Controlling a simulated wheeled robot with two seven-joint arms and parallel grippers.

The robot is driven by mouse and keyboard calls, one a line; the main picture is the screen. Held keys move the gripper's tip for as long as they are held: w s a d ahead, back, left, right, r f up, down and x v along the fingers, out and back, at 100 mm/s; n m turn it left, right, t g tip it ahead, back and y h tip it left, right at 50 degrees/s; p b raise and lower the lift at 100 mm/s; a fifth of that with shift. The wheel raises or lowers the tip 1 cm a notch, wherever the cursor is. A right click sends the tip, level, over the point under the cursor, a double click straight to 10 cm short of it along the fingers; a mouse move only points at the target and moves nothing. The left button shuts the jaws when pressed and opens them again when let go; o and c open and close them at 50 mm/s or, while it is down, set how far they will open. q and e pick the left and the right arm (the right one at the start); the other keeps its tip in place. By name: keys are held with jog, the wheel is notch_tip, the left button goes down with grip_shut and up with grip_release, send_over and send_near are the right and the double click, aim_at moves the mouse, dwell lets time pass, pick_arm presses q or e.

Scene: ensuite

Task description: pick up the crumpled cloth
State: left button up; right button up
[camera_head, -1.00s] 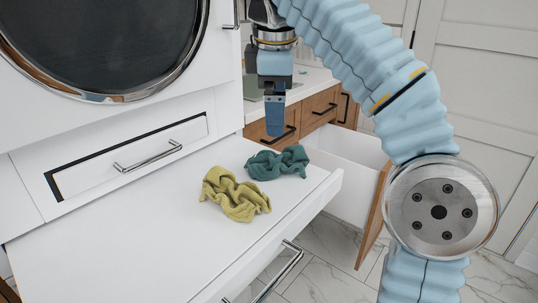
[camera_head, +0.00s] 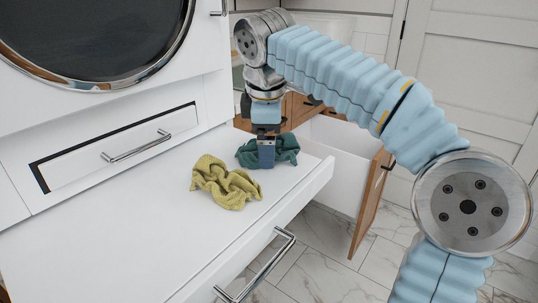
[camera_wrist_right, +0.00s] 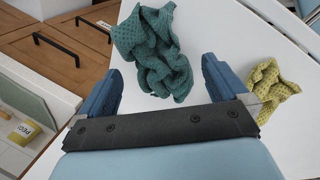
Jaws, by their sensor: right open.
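Two crumpled cloths lie on a white pull-out surface (camera_head: 110,225) below the round appliance door. The teal cloth (camera_head: 286,149) is farther back; the yellow-green cloth (camera_head: 224,184) is nearer and to the left. My right gripper (camera_head: 266,155) points down just in front of the teal cloth and hides part of it. In the right wrist view the teal cloth (camera_wrist_right: 155,52) lies ahead of and between the two open blue fingers (camera_wrist_right: 163,82), with nothing gripped. The yellow-green cloth (camera_wrist_right: 270,90) lies outside the right finger there. My left gripper is not in view.
An open white drawer with a wooden front (camera_head: 370,200) stands right of the surface. A closed drawer handle (camera_head: 137,147) is at the left, and a handle bar (camera_head: 258,268) hangs below the surface's front edge. The surface's left part is clear.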

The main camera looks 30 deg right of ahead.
jog(key=shift+x, duration=0.9)
jog(key=c, duration=1.1)
jog(key=shift+r, duration=0.5)
jog(key=v, duration=0.1)
jog(key=p+v, duration=0.1)
jog(key=v, duration=0.1)
jog(key=shift+w+d+r, duration=0.15)
jog(key=shift+w+d, duration=0.1)
jog(key=shift+d, duration=0.05)
jog(key=d+r, duration=0.1)
jog(key=s+r, duration=0.1)
jog(key=s+d+r, duration=0.1)
jog(key=r, duration=0.1)
jog(key=shift+s+d+p, duration=0.25)
jog(key=shift+d+p, duration=0.05)
jog(key=shift+p, duration=0.05)
jog(key=s+d+r, duration=0.1)
jog(key=s+d, duration=0.1)
jog(key=s+d+r, duration=0.2)
jog(key=d, duration=0.1)
jog(key=s+d+r, duration=0.2)
jog(key=s, duration=0.1)
jog(key=shift+d, duration=0.2)
jog(key=o, duration=0.5)
jog(key=shift+c, duration=1.4)
